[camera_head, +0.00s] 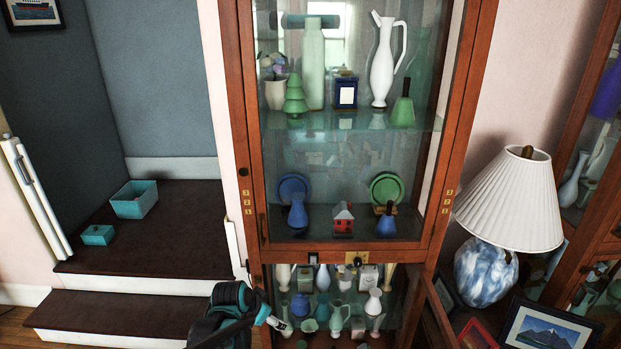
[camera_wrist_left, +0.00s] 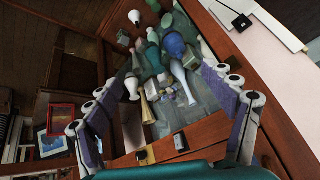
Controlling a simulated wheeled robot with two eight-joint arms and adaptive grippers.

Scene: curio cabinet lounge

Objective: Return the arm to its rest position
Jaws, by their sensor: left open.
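My left gripper (camera_head: 268,318) shows at the bottom of the head view, in front of the lower left part of the tall wooden cabinet (camera_head: 241,130). Its black and teal body is partly cut off by the frame edge. In the left wrist view, the gripper (camera_wrist_left: 168,65) has its two purple and white fingers spread wide apart, with no object held between them. Beyond the fingers lie cabinet shelves with several vases and small ornaments. My right gripper shows in neither view.
A lamp (camera_head: 507,205) and a framed mountain picture (camera_head: 545,330) stand right of the cabinet. Dark steps (camera_head: 175,215) at left hold a teal box (camera_head: 134,199) and a smaller one (camera_head: 97,235). Fragile vases crowd the lower shelf near my gripper.

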